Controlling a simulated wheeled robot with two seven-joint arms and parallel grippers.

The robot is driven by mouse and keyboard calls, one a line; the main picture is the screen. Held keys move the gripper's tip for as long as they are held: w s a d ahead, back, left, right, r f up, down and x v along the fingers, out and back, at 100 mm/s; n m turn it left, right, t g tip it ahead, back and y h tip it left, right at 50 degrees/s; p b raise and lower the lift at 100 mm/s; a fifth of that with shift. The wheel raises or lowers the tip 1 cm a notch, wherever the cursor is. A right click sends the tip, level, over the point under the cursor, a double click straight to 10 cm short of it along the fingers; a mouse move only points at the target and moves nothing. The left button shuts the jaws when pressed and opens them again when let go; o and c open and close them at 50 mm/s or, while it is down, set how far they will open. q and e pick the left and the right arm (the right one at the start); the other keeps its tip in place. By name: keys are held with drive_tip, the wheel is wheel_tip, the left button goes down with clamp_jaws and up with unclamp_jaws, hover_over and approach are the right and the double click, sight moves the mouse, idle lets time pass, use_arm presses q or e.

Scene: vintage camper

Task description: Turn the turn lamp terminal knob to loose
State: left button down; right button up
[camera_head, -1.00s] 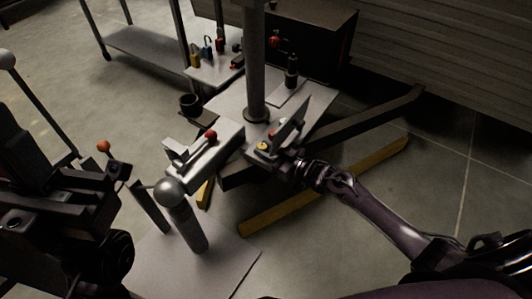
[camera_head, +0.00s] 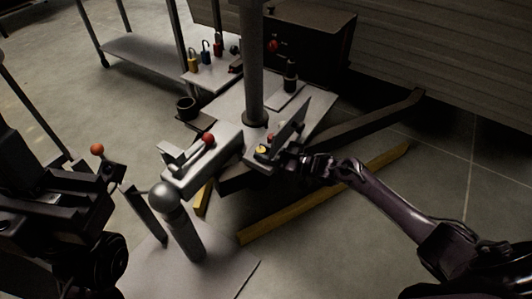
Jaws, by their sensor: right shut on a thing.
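A small dark terminal box with a raised flat lid (camera_head: 291,122) sits on the trailer tongue beside the grey post. A small round yellow knob (camera_head: 261,149) shows at its left front. My right gripper (camera_head: 272,155) reaches in from the right, low at the front of the box, just right of the yellow knob. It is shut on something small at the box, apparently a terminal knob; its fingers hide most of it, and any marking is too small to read.
A pale coupler (camera_head: 202,160) with a red-tipped lever lies left of the box. A grey ball-topped post (camera_head: 178,222) stands in front. Several padlocks (camera_head: 206,52) stand behind. Yellow-edged frame bars cross the floor.

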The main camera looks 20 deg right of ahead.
drive_tip(key=o, duration=1)
drive_tip(key=p+v, duration=0.2)
drive_tip(key=v, duration=0.5)
drive_tip(key=shift+s+d, duration=0.25)
